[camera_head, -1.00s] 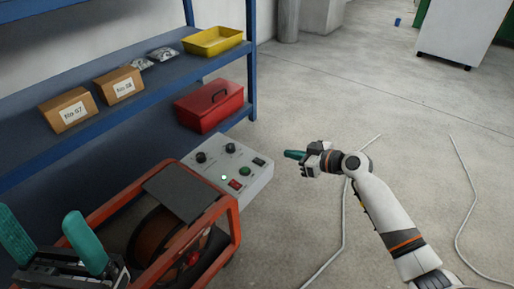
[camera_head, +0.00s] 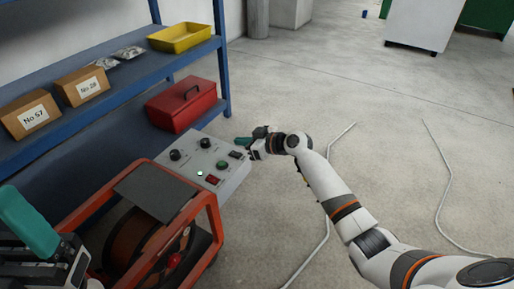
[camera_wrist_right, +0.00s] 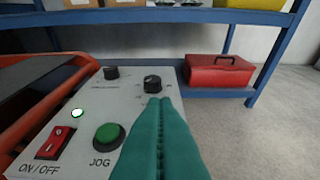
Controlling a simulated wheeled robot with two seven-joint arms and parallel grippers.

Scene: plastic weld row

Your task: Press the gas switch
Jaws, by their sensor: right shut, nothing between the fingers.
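A grey control panel (camera_head: 190,182) sits on the orange-framed machine. It carries black knobs, a lit white lamp, a red ON/OFF rocker (camera_wrist_right: 55,142) and a green JOG button (camera_wrist_right: 109,138). A dark rocker switch (camera_head: 236,155) is at the panel's right edge, probably the gas switch; its label cannot be read. My right gripper (camera_head: 241,141) is shut and empty, just beyond this dark switch; contact cannot be told. In the right wrist view its teal fingers (camera_wrist_right: 159,108) hide the panel's right part. My left gripper (camera_head: 28,222) is at lower left, one teal finger showing.
A blue shelf (camera_head: 120,84) stands behind, with a red toolbox (camera_head: 181,106), a yellow tray (camera_head: 180,37) and boxes (camera_head: 82,87). The orange frame (camera_head: 200,215) holds a dark reel. A pale cable (camera_head: 325,240) lies on the floor; floor to the right is mostly clear.

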